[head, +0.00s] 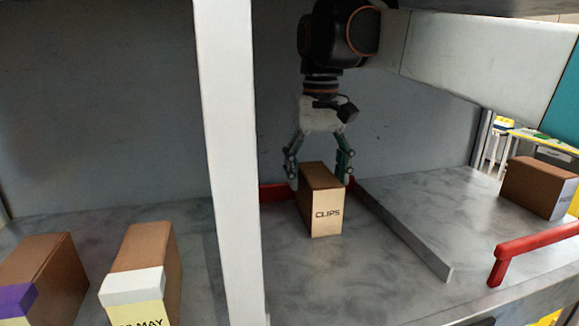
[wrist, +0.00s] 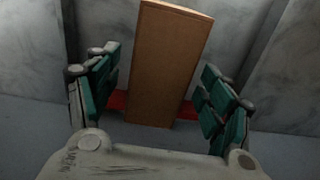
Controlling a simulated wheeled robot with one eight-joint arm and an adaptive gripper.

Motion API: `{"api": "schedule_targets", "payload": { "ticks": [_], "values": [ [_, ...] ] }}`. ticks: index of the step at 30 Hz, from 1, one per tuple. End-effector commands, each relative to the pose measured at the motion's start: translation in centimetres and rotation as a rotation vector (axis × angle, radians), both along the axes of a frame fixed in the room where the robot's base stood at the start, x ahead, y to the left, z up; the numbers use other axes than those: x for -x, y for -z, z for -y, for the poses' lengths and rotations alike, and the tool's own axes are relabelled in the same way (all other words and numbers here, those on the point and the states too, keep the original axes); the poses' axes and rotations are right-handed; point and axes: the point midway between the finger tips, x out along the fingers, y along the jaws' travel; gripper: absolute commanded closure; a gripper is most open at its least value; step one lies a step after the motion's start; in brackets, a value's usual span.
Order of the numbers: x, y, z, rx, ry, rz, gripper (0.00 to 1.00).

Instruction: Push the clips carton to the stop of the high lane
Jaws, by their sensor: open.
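The clips carton (head: 322,205), a brown box with a cream front marked CLIPS, stands upright in the lane right of the white post. My gripper (head: 319,178) points down at its far end, open, with one finger on each side of it. In the wrist view, the carton's brown top (wrist: 165,60) lies between the spread green finger pads of my gripper (wrist: 160,92), with visible gaps at both sides. A red bar (head: 272,192) lies across the lane's back, partly hidden by the carton; it also shows in the wrist view (wrist: 118,100).
A grey ledge edge (head: 410,232) borders the lane on the right. Beyond it are another brown carton (head: 535,183) and a red front bar (head: 540,240). The white post (head: 230,150) stands at left, with two more cartons (head: 145,250) (head: 45,270) past it. The lane before the clips carton is clear.

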Motion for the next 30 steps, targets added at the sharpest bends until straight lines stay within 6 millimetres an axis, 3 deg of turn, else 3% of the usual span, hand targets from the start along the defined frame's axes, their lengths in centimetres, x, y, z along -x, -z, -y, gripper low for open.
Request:
{"api": "schedule_targets", "payload": {
  "ticks": [9, 15, 26, 27, 30],
  "values": [
    [0.2, 4.4, -0.1, 0.0, -0.002, 0.0, 0.27],
    [0.3, 6.3, -0.1, 0.0, -0.003, 0.0, 0.27],
    [0.4, 6.8, -0.2, 0.0, -0.004, 0.0, 0.27],
    [0.4, 6.8, -0.2, 0.0, -0.004, 0.0, 0.29],
    [0.4, 6.8, -0.2, 0.0, -0.005, 0.0, 0.52]
  ]
}}
